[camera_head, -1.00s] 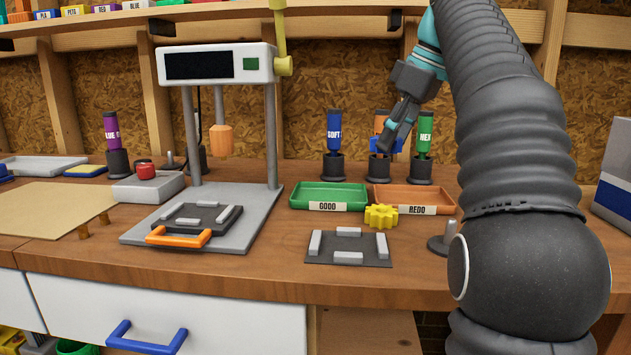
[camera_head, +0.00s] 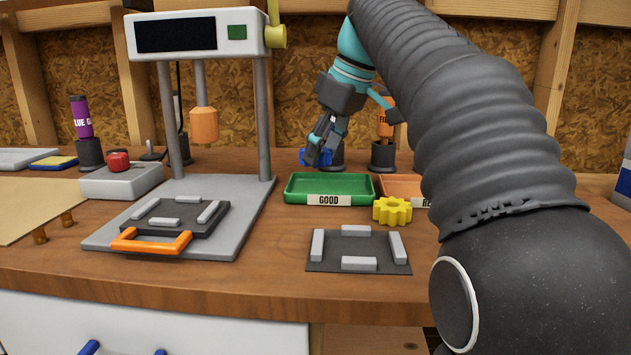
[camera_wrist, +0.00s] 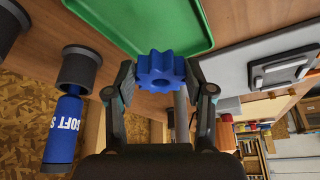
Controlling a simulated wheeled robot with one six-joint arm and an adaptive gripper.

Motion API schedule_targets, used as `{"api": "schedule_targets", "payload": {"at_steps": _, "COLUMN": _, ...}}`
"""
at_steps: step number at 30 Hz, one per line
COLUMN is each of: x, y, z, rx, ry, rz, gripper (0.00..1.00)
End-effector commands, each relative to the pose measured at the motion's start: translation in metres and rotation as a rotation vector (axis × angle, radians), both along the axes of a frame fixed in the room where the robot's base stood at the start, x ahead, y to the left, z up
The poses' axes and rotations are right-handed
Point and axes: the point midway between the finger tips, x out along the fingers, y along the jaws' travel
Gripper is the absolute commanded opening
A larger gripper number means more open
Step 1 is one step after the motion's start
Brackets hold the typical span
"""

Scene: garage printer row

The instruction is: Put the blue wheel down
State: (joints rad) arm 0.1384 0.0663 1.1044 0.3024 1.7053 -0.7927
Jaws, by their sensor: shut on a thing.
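The blue wheel (camera_wrist: 160,72), a toothed gear, is held between the two fingers of my gripper (camera_wrist: 162,78) in the wrist view. In the head view my gripper (camera_head: 322,147) hangs above the back edge of the green tray labelled GOOD (camera_head: 328,177), and the wheel (camera_head: 314,157) shows small and partly hidden at its fingertips. The green tray (camera_wrist: 203,48) lies just past the wheel in the wrist view. Its visible floor is empty. The orange tray (camera_head: 400,183) stands to its right, partly hidden by my arm.
A yellow gear (camera_head: 391,211) lies in front of the trays. A dark plate with grey bars (camera_head: 358,249) lies nearer the front edge. The press (camera_head: 265,120) stands to the left. Bottles in dark holders, one orange (camera_head: 385,122), stand behind the trays.

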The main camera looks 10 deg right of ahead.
Motion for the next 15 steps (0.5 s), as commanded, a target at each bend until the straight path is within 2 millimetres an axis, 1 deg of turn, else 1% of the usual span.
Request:
{"api": "schedule_targets", "payload": {"at_steps": 1, "x": 0.0, "y": 0.006, "z": -0.004, "rx": 0.0, "ry": 0.0, "rz": 0.001, "gripper": 0.24}}
{"api": "schedule_targets", "payload": {"at_steps": 4, "x": 0.0, "y": 0.012, "z": -0.007, "rx": 0.0, "ry": 0.0, "rz": 0.0, "gripper": 0.24}}
{"api": "schedule_targets", "payload": {"at_steps": 7, "x": 0.0, "y": 0.013, "z": -0.014, "rx": 0.0, "ry": 0.0, "rz": -0.001, "gripper": 0.24}}
{"api": "schedule_targets", "payload": {"at_steps": 12, "x": 0.0, "y": 0.013, "z": -0.038, "rx": 0.0, "ry": 0.001, "rz": -0.002, "gripper": 0.24}}
{"api": "schedule_targets", "payload": {"at_steps": 15, "x": 0.0, "y": 0.013, "z": -0.046, "rx": 0.0, "ry": 0.001, "rz": -0.001, "gripper": 0.24}}
